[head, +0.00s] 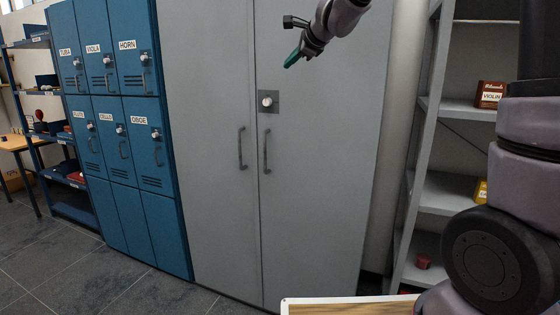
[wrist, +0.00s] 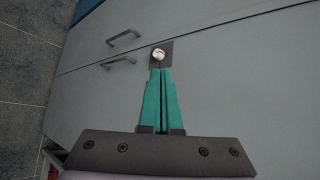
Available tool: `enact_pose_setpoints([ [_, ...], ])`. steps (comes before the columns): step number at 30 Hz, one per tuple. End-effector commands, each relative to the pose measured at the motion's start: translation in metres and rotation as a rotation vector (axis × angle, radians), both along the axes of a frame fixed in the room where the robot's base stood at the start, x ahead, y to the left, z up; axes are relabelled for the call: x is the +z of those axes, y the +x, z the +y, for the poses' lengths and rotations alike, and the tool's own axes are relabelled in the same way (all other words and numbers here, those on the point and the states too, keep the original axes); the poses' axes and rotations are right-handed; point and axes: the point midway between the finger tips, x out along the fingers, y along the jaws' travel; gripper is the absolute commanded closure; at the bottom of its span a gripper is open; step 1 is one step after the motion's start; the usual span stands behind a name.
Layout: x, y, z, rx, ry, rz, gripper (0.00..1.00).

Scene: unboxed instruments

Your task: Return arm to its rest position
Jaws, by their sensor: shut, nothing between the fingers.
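My gripper (head: 292,60) hangs at the top of the head view, in front of the tall grey cabinet's right door. Its green fingers are shut with nothing between them, pointing down and left. In the wrist view the gripper (wrist: 160,73) shows its two green fingers side by side, with their tips appearing just below a round knob (wrist: 158,54). I cannot tell whether the tips touch the knob or stand apart from it. In the head view the knob (head: 267,101) is on a dark plate, below the gripper. My arm runs up out of the frame.
The grey cabinet (head: 215,200) is closed, with two bar handles. Blue labelled lockers (head: 155,205) stand left of it. At right is a grey shelf unit (head: 455,107) with a VIOLIN box (head: 491,95). A pale-edged board (head: 340,303) sits low in front. Floor (head: 60,270) is clear at left.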

Motion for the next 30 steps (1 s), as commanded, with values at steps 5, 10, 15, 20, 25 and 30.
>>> enact_pose_setpoints([
  [5,0.015,-0.091,-0.071,0.216,-0.331,-0.115,1.0],
  [10,-0.007,-0.183,-0.132,0.412,-0.66,-0.155,1.0],
  [15,-0.044,-0.264,-0.183,0.577,-0.938,-0.13,1.0],
  [20,-0.07,-0.308,-0.211,0.671,-1.087,-0.091,1.0],
  [25,-0.078,-0.32,-0.219,0.701,-1.128,-0.075,1.0],
  [30,-0.078,-0.32,-0.219,0.701,-1.128,-0.075,1.0],
])
